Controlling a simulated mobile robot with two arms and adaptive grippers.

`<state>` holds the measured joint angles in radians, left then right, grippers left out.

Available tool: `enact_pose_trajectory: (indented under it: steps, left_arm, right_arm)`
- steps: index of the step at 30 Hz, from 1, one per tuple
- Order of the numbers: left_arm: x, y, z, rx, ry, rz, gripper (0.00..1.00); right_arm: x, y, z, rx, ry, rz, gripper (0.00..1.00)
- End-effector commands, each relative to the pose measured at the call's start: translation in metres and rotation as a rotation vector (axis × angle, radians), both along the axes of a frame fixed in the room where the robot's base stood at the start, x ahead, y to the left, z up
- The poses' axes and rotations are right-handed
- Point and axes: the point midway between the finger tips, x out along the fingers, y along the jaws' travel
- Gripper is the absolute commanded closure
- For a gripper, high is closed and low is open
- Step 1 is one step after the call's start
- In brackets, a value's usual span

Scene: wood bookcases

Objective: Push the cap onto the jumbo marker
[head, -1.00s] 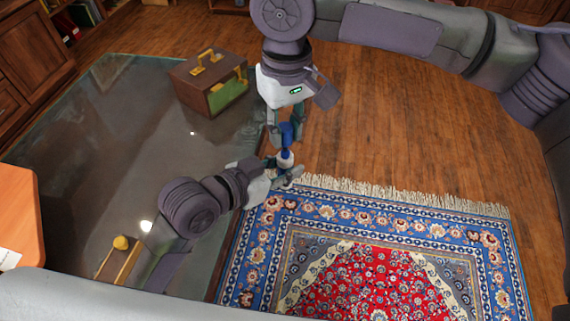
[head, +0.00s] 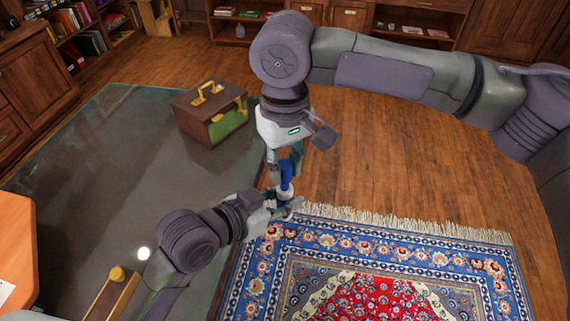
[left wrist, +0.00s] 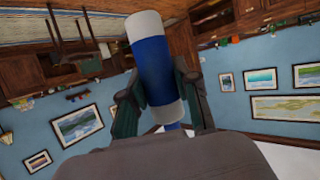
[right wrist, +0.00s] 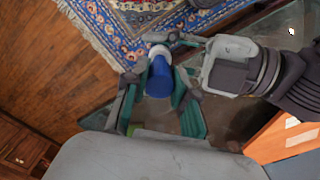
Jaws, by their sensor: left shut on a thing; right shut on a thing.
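The jumbo marker (left wrist: 152,60) shows in the left wrist view as a thick cylinder with a blue band and pale ends. My left gripper (head: 284,208) is shut on it, with a finger on either side. My right gripper (head: 285,166) is directly above, pointing down, shut on the blue cap (right wrist: 159,80). In the head view the blue cap (head: 286,172) is in line above a white part of the marker (head: 285,187). The fingers partly hide the joint, so I cannot tell whether the cap is fully seated.
A glass-topped table (head: 110,160) lies at left, with a brown box with yellow handles (head: 210,112) on it. A patterned rug (head: 370,265) covers the floor at lower right. Bare wood floor (head: 400,150) lies behind it. Bookcases line the far wall.

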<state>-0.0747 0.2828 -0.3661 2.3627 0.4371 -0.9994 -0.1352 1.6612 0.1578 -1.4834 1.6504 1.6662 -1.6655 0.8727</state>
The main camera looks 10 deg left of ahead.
Motion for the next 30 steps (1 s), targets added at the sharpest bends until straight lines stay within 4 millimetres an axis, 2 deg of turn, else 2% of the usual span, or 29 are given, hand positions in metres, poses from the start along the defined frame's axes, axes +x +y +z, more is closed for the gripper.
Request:
enact_pose_trajectory:
  steps: [9, 30]
  left_arm:
    - [0.000, 0.000, 0.000, 0.000, 0.000, 0.000, 1.00]
    - [0.000, 0.000, 0.000, 0.000, 0.000, 0.000, 1.00]
  right_arm:
    - [0.000, 0.000, -0.017, 0.000, 0.002, -0.001, 0.88]
    - [0.000, 0.000, -0.020, 0.000, 0.002, -0.001, 0.88]
